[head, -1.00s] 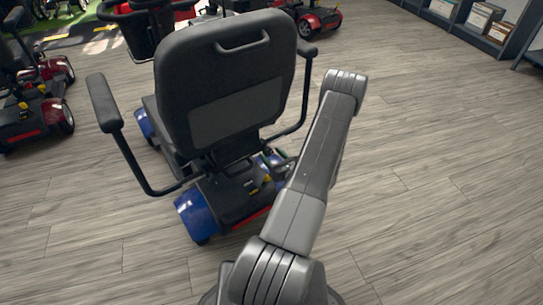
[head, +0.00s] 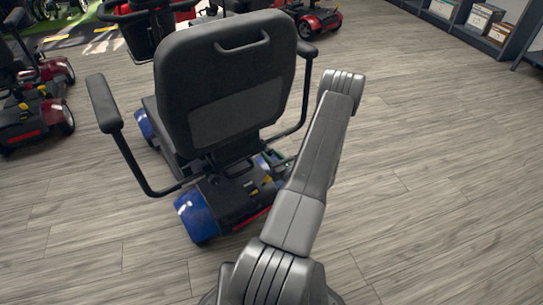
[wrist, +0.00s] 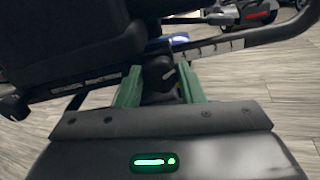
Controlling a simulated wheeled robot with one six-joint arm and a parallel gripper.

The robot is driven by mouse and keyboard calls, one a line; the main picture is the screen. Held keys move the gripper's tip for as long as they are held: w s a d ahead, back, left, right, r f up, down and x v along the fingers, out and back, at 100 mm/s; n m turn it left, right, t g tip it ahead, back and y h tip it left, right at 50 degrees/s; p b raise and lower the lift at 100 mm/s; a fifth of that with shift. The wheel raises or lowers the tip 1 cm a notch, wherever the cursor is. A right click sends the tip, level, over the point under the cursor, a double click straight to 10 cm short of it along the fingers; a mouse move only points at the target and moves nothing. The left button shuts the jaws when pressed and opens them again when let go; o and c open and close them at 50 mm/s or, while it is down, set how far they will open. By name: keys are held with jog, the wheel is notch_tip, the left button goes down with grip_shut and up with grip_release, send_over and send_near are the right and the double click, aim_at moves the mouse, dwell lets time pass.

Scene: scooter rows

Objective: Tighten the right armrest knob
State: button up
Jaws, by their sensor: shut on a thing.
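The scooter seat (head: 225,85) has a black back and faces away from me, with blue fenders below. Its right armrest (head: 307,52) has a bent black tube running down to the seat base; the tube also crosses the wrist view (wrist: 245,40). The black armrest knob (wrist: 160,74), with a pale mark on it, sits under the tube. My gripper (wrist: 158,90) has its green fingers on either side of the knob, shut on it. In the head view my own arm link hides most of the gripper.
A blue fender (head: 197,214) and the dark rear deck lie below the seat. The left armrest (head: 103,103) stands clear of my arm. Red scooters (head: 35,115) stand at the left and back. The floor on the right is open, with shelves (head: 485,25) beyond.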

jog(key=m+b, duration=0.1)
jog(key=m, duration=0.4)
jog(key=shift+d+m, duration=0.1)
jog(key=shift+m, duration=0.2)
jog(key=m, duration=0.6)
jog(key=shift+w+f, duration=0.1)
jog(key=m+p, duration=0.1)
jog(key=m, duration=0.4)
jog(key=shift+d+f+m, duration=0.1)
jog(key=shift+m, duration=0.3)
jog(key=m, duration=0.5)
jog(key=shift+f+m+p, duration=0.15)
jog(key=shift+m+p, duration=0.15)
jog(key=shift+m, duration=0.3)
jog(key=o, duration=1)
jog(key=p+v, duration=0.2)
jog(key=v, duration=1.2)
